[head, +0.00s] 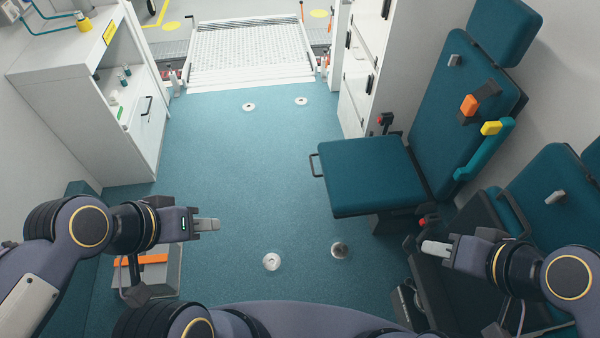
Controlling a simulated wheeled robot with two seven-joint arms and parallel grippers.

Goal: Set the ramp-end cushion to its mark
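The ramp (252,52) is a pale textured panel with white side rails at the far open end of the floor. I cannot make out a cushion at its end. My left gripper (208,225) is above the near left floor, pointing right, far from the ramp. My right gripper (434,248) is at the near right beside the seats, pointing left. Both show side-on, so their finger gap is hidden. Nothing shows held in either.
The blue floor (225,185) is clear up the middle, with round floor fittings (249,106). A white cabinet (75,75) stands left, a teal seat (370,175) right. A grey case with an orange strip (153,259) lies below my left gripper.

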